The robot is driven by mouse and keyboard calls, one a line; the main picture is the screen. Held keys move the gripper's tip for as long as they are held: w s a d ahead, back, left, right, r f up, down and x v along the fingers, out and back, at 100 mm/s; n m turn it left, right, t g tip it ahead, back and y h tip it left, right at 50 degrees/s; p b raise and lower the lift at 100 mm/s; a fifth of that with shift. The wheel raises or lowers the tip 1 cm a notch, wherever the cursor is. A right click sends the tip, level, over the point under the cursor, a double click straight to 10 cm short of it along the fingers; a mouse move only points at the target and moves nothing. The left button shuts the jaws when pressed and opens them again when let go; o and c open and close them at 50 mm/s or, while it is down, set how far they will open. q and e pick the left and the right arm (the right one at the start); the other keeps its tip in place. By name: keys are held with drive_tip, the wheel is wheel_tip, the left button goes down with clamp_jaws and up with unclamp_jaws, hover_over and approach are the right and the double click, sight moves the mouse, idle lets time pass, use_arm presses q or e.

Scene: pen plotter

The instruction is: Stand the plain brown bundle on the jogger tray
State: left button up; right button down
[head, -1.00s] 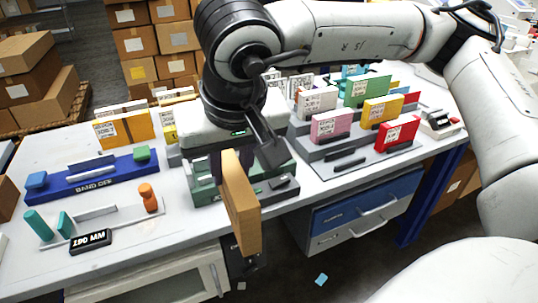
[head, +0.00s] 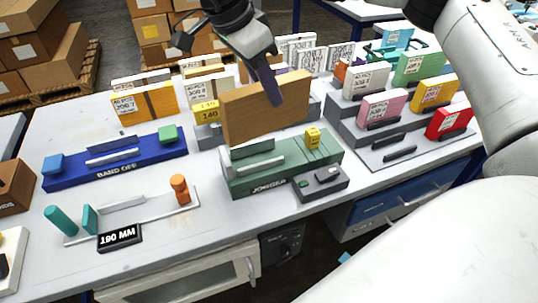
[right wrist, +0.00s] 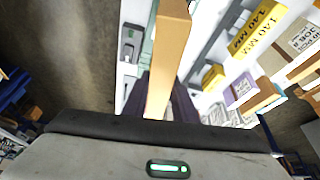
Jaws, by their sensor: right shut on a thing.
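The plain brown bundle (head: 262,108) is a flat board-like block, held on its long edge and slightly tilted above the jogger tray in the head view. My right gripper (head: 273,85) is shut on its upper edge. In the right wrist view the bundle (right wrist: 168,55) stretches away between dark fingers (right wrist: 158,103). The green jogger tray (head: 262,184), marked JOGGER, lies below the bundle, which hides part of its back. Whether they touch at the left end is hard to tell. My left gripper is not in view.
A small control box (head: 321,183) sits before the tray and a yellow block (head: 312,138) at its back right. A grey stepped rack (head: 375,140) with coloured bundles is right.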

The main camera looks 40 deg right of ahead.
sight(270, 125)
drive_tip(key=shift+w+d+f+m+g, duration=0.15)
drive_tip(key=shift+d+m+g, duration=0.2)
drive_tip(key=shift+m, duration=0.55)
wheel_tip(270, 125, down, 5)
drive_tip(key=shift+d+f, duration=0.1)
drive_tip(key=shift+d, duration=0.05)
wheel_tip(270, 125, down, 4)
drive_tip(key=shift+f+p, duration=0.2)
drive_tip(key=shift+p, duration=0.2)
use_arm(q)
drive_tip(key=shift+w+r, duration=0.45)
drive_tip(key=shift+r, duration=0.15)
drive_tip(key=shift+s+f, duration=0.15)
use_arm(e)
drive_tip(key=shift+f, duration=0.15)
drive_tip(key=c, duration=1.5)
unclamp_jaws()
drive_tip(key=shift+o, duration=0.2)
